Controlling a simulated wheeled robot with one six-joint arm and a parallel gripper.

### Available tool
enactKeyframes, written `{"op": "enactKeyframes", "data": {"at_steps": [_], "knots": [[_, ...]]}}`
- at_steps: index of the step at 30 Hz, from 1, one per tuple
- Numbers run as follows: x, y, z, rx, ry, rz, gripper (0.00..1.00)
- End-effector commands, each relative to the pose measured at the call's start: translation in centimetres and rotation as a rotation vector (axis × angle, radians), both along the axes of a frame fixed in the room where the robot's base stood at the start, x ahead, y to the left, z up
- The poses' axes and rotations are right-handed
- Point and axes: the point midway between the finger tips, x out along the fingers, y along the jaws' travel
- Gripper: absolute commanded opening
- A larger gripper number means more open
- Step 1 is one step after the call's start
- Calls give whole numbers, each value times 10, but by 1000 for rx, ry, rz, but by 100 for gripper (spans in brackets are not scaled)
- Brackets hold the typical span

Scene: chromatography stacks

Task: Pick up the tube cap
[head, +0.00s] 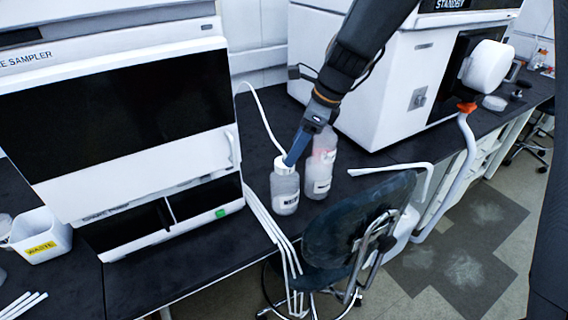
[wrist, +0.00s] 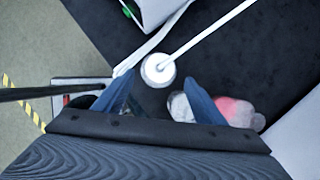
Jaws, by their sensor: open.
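The tube cap (head: 284,167) is a white round cap on top of a translucent labelled bottle (head: 286,195) on the dark bench. A thin white tube runs up from it toward the sampler. In the wrist view the cap (wrist: 158,70) shows as a white disc with the tube leaving to the upper right. My gripper (head: 292,158) is open, its blue fingers reaching down at the cap. In the wrist view my gripper (wrist: 159,82) has one finger on each side, with the cap at about tip level between them. I cannot tell whether they touch it.
A second translucent bottle (head: 320,170) stands close on the right, near the right finger in the wrist view. The sampler (head: 125,120) is at the left and a white instrument (head: 370,80) behind. A dark chair (head: 350,220) and white tubes (head: 280,235) are in front.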

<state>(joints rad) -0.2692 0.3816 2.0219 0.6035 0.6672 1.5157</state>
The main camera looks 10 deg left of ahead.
Motion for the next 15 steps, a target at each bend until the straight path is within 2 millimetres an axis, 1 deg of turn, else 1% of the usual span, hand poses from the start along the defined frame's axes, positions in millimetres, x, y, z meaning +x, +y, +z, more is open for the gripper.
{"op": "enactKeyframes", "data": {"at_steps": [5, 9, 12, 15], "knots": [[0, 11, -17, -1, 3, 2, 64], [1, 20, -35, -1, 1, 3, 64], [1, 23, -43, -1, 1, 4, 64], [2, 25, -47, 0, -2, 4, 64]]}}
